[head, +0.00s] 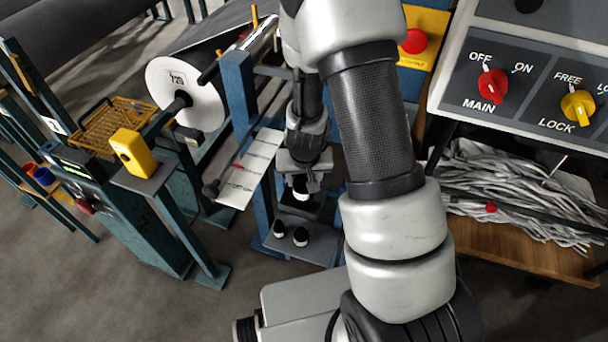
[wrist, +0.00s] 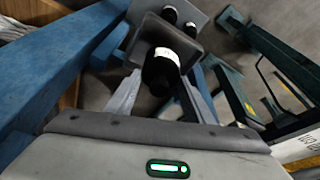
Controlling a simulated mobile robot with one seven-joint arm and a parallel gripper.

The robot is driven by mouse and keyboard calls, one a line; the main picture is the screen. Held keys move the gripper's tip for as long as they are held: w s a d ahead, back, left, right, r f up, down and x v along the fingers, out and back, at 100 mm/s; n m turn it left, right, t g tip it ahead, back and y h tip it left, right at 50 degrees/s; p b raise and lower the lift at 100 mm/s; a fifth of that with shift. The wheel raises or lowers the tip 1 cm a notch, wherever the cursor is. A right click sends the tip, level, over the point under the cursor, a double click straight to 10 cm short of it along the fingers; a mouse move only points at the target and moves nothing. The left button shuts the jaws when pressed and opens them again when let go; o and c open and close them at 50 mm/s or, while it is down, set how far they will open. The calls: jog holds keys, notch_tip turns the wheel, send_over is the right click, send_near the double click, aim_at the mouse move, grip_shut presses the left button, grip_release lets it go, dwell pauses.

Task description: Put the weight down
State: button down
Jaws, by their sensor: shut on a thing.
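My gripper (head: 303,178) is shut on a black weight (wrist: 162,72) with a white top or band, seen between the two fingers in the wrist view. In the head view the held weight (head: 301,188) shows just below the fingers, upright or nearly so. A small dark grey plate (wrist: 207,50) lies under or just behind it. I cannot tell whether the weight touches the plate. Two more black and white weights (head: 279,229) (head: 300,237) stand on a lower grey shelf (head: 318,250), and both also show past the plate in the wrist view (wrist: 169,14).
A blue post (head: 238,100) stands close left of my gripper. A white marked board (head: 251,168) slants beside it. A white-ended roll (head: 185,92) and yellow box (head: 133,152) are left.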

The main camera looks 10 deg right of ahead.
jog(key=shift+x, duration=1.15)
jog(key=shift+s+f+b, duration=0.15)
jog(key=shift+s+b, duration=0.05)
jog(key=shift+b, duration=0.1)
jog(key=shift+f, duration=0.1)
jog(key=c, duration=0.9)
grip_release()
jog(key=shift+s, duration=0.15)
